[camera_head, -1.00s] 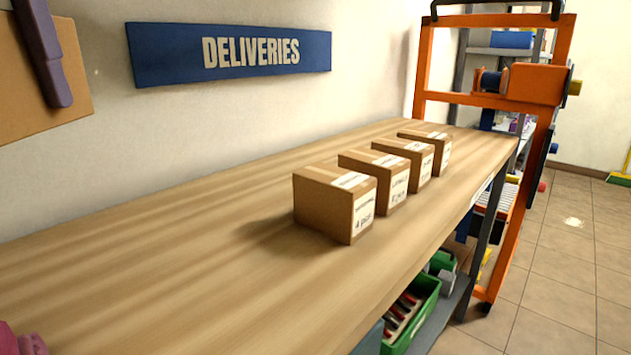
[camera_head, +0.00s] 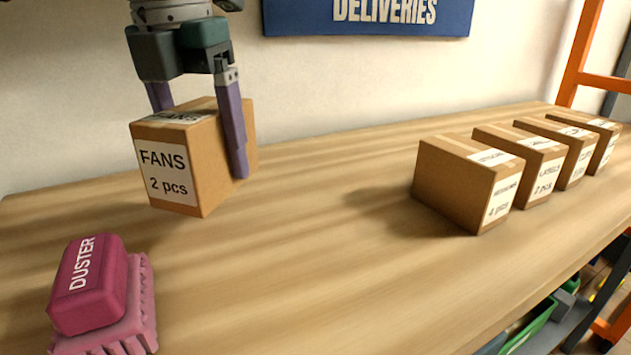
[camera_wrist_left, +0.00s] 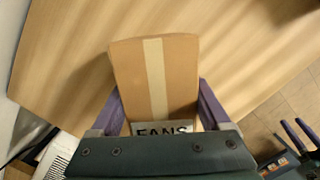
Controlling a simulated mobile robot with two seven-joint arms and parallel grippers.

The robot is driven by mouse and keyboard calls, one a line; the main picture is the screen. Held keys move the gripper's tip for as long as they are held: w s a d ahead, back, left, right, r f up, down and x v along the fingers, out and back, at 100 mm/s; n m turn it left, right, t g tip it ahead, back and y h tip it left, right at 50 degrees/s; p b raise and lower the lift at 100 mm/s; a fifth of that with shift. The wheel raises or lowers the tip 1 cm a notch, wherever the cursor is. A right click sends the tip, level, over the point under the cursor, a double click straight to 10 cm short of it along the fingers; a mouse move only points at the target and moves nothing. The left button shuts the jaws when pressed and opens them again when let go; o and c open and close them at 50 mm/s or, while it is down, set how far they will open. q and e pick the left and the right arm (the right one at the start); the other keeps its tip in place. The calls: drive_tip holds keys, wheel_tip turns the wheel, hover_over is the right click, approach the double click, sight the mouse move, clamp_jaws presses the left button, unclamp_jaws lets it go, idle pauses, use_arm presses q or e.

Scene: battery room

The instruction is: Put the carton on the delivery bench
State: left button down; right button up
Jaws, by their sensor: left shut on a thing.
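The carton (camera_head: 210,150) is a brown box with a white label reading "FANS 2 pcs". It is upright at the left of the head view, over the delivery bench (camera_head: 300,260), a wooden top below the blue "DELIVERIES" sign (camera_head: 400,12). I cannot tell whether its underside touches the wood. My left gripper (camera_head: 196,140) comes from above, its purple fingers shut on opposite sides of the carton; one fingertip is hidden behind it. In the left wrist view the taped carton top (camera_wrist_left: 156,75) lies between the fingers.
A pink duster (camera_head: 90,285) lies at the bench's near left. Several labelled cartons (camera_head: 465,185) stand in a row at the right. Bare wood lies between them and the held carton. The wall is behind; an orange frame (camera_head: 585,50) stands at the far right.

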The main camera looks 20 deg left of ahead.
sight(191, 111)
use_arm(q)
wheel_tip(191, 111, down, 6)
drive_tip(key=shift+r+b, duration=0.1)
drive_tip(key=shift+b, duration=0.2)
unclamp_jaws()
drive_tip(key=shift+r, duration=0.35)
drive_tip(key=r, duration=0.3)
drive_tip(key=s+r+p, duration=0.1)
drive_tip(key=r, duration=0.7)
drive_tip(key=shift+s+r, duration=0.15)
drive_tip(key=shift+s, duration=0.05)
